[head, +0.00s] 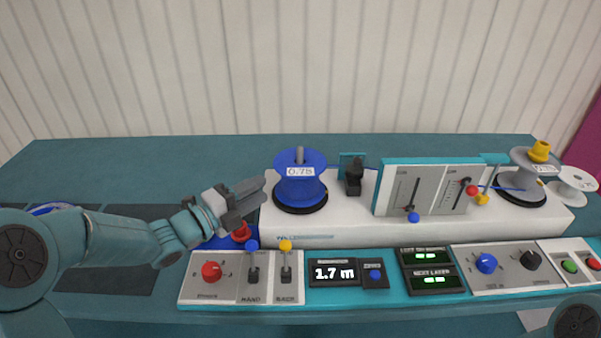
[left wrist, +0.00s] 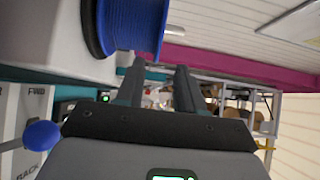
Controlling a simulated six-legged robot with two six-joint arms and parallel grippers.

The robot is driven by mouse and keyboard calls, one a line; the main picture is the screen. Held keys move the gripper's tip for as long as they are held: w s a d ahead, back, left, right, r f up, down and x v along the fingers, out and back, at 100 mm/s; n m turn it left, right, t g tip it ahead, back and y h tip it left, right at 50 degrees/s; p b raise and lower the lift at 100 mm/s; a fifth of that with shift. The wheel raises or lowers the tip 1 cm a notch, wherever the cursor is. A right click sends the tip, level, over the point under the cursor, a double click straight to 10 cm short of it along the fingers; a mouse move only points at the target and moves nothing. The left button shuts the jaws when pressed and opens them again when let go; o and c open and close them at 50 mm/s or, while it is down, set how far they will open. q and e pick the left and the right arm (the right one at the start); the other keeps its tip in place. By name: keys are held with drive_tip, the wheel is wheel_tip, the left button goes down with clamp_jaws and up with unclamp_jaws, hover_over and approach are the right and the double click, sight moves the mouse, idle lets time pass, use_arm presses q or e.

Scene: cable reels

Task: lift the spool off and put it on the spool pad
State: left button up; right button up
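The blue spool (head: 300,188), labelled 0.75, stands upright on a dark round base at the left end of the white machine (head: 330,230). A grey post shows at its top. My left gripper (head: 254,192) is just left of the spool, at about its height, pointing at it. In the left wrist view the gripper's two fingers (left wrist: 158,80) are apart with nothing between them. The blue spool (left wrist: 135,22) is at the top left there, beside the fingers and not between them. A dark area (head: 120,278) lies on the table at the left, partly hidden by my left arm; I cannot tell if it is the spool pad.
A panel with knobs and levers (head: 220,285) runs along the front; its display (head: 333,273) reads 1.7 m. An upright slider panel (head: 425,190) stands right of the spool. A grey reel with a yellow top (head: 535,165) is at the far right. The back left table is clear.

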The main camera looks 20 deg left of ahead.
sight(282, 174)
use_arm(q)
drive_tip(key=p+x, duration=0.1)
drive_tip(key=x, duration=0.5)
drive_tip(key=shift+w+a+p, duration=0.3)
drive_tip(key=shift+w+p, duration=0.05)
drive_tip(key=shift+p, duration=0.05)
drive_tip(key=shift+w+d+f, duration=0.1)
drive_tip(key=shift+w, duration=0.15)
drive_tip(key=shift+s, duration=0.1)
drive_tip(key=c, duration=0.3)
clamp_jaws()
idle(0.5)
